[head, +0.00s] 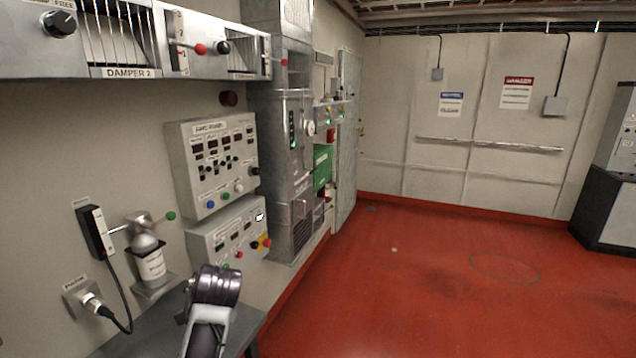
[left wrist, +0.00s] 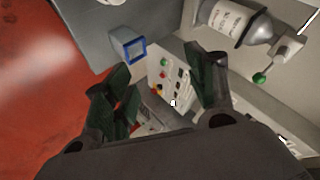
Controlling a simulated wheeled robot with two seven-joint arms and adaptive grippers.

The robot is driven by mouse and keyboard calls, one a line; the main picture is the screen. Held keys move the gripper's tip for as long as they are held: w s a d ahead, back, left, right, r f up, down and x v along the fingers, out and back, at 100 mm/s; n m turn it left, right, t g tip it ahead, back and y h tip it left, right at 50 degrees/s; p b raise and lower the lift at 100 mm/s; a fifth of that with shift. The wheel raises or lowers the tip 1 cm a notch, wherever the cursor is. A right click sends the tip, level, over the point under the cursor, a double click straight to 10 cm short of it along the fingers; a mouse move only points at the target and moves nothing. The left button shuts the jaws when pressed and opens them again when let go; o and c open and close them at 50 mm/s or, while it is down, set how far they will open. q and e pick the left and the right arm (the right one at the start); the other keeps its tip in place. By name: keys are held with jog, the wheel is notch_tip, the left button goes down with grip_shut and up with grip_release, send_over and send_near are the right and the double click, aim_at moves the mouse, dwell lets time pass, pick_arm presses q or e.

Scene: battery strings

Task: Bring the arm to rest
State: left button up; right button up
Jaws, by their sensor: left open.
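My left gripper (left wrist: 160,88) shows in the left wrist view with its dark green-padded fingers spread apart and nothing between them. Beyond the fingers is the lower control panel (left wrist: 168,75) with coloured buttons. In the head view a dark, ringed joint and grey link of my arm rise at the bottom, in front of the grey bench; the gripper fingers cannot be made out there. My right gripper is in neither view.
A grey bench (head: 135,338) stands along the left wall, below a bottle (head: 150,262) and a cabled plug (head: 92,302). Control panels (head: 212,165) and a metal cabinet (head: 290,160) line the wall. A blue-rimmed block (left wrist: 128,46) is near the fingers. Red floor (head: 420,270) is open at right.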

pick_arm(q)
jog(key=s+d+f+g+h, duration=0.2)
jog(key=s+d+f+h, duration=0.1)
jog(key=s+f, duration=0.85)
jog(key=s+d+f+g+h, duration=0.25)
jog(key=s+f, duration=0.65)
jog(key=s, duration=0.6)
notch_tip(320, 180, down, 34)
jog(key=s+g+b, duration=0.1)
jog(key=s, duration=0.2)
jog(key=s+a+f, duration=0.2)
jog(key=s+f, duration=0.8)
jog(key=s, duration=0.1)
jog(key=s+a+f+g+b, duration=0.1)
jog(key=s+a+f, duration=0.1)
jog(key=s+f, duration=0.8)
jog(key=shift+s+f, duration=0.4)
jog(key=shift+s, duration=0.1)
